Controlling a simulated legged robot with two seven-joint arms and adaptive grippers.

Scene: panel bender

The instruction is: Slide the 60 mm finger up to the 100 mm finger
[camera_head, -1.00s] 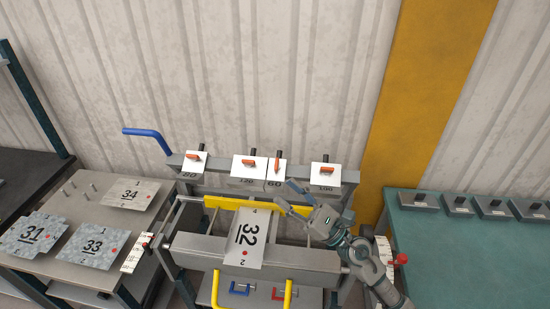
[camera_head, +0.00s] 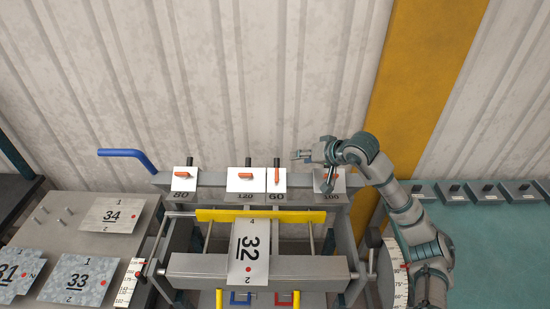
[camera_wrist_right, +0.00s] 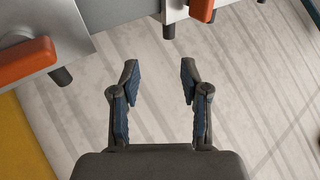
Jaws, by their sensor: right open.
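The 60 mm finger (camera_head: 277,184) is a narrow white plate with a dark peg and an orange lever, on the bender's upper beam. It stands right beside the 120 finger (camera_head: 246,182). The 100 mm finger (camera_head: 327,186) is to its right with a gap between them, partly covered by my right arm. My right gripper (camera_head: 301,156) is open and empty, above the beam and over that gap, its fingers pointing left. In the right wrist view the open jaws (camera_wrist_right: 157,80) have only wall behind them, with orange levers at the top. My left gripper is out of view.
The 80 finger (camera_head: 184,180) stands at the beam's left end, near a blue handle (camera_head: 126,155). Plate 32 (camera_head: 249,250) lies across the bender below a yellow bar (camera_head: 262,216). A side table (camera_head: 60,220) holds more numbered plates. A green table (camera_head: 480,220) is at right.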

